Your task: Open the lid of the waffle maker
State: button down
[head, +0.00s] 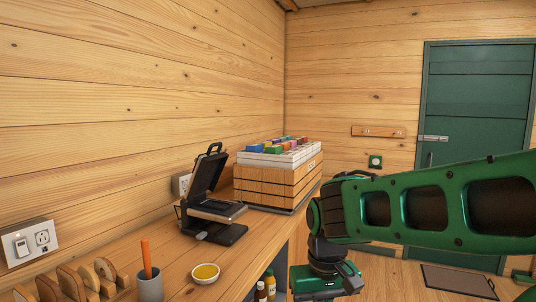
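The waffle maker (214,209) is black with grey plates and stands on the wooden counter against the wall. Its lid (209,170) is up, standing steeply away from the lower plate, with the handle at the top. My gripper (326,280) is at the bottom of the head view, to the right of the counter, apart from the waffle maker and lower in the picture. Its fingertips are not clearly visible, so I cannot tell whether it is open or shut.
On the counter (176,251), a wooden crate (272,186) with coloured items stands behind the waffle maker. A grey cup (150,287), yellow-filled bowl (206,274) and bread slices (76,280) are in front. Bottles stand below the edge. A green door (478,110) is at right.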

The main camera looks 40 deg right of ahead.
aim_at(207, 170)
jog(key=z, duration=0.3)
jog(key=k, duration=0.7)
jog(key=z, duration=0.7)
jog(key=i, duration=1.15)
jog(key=u, duration=0.1)
